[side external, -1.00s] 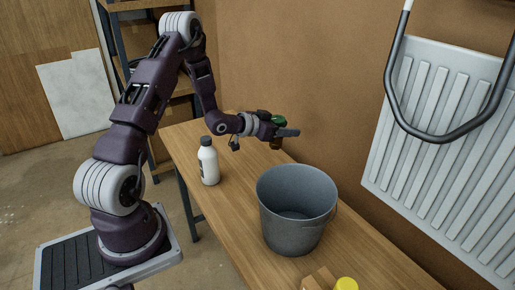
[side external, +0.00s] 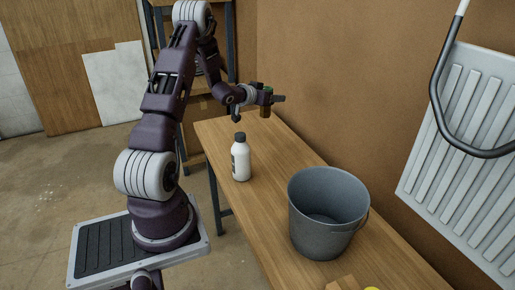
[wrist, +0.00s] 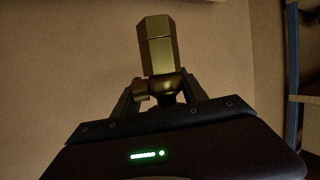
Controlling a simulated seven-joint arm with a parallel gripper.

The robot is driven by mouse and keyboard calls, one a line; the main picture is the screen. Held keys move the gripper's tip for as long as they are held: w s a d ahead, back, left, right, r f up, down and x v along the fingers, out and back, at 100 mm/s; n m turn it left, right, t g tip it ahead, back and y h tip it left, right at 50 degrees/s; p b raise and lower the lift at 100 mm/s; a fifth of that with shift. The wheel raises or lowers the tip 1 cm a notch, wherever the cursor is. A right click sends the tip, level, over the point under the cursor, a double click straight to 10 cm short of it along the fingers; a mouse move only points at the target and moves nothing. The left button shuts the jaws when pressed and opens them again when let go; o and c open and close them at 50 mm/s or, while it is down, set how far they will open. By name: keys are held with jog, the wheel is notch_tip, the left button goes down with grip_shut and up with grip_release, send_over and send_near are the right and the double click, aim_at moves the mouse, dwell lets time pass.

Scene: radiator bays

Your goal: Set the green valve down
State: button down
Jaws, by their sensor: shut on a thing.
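The green valve (side external: 266,111) has a brass-coloured body hanging downward and a green part at its top. My gripper (side external: 268,97) is shut on it over the far end of the wooden bench. I cannot tell whether the valve's lower end touches the bench top. In the wrist view, the valve's faceted brass body (wrist: 157,50) stands out beyond the jaws, and my gripper's fingers (wrist: 160,95) sit on either side of its neck. The green part does not show there.
A white bottle with a dark cap (side external: 241,160) stands on the wooden bench (side external: 262,205), nearer than my gripper. A grey bucket (side external: 325,225) stands further forward. A ribbed radiator (side external: 465,165) is on the right. Bench between bottle and bucket is clear.

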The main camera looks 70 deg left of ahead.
jog(key=shift+n+y, duration=0.4)
jog(key=shift+n, duration=0.1)
jog(key=a+f, duration=0.1)
jog(key=f, duration=0.4)
jog(key=s+a+f, duration=0.1)
jog(key=f, duration=0.3)
jog(key=a+f, duration=0.1)
jog(key=f, duration=0.4)
jog(key=shift+s+a+f, duration=0.15)
jog(key=shift+s+f, duration=0.2)
jog(key=shift+s, duration=0.05)
jog(key=shift+f, duration=0.1)
jog(key=c, duration=0.6)
grip_release()
jog(key=shift+f, duration=0.1)
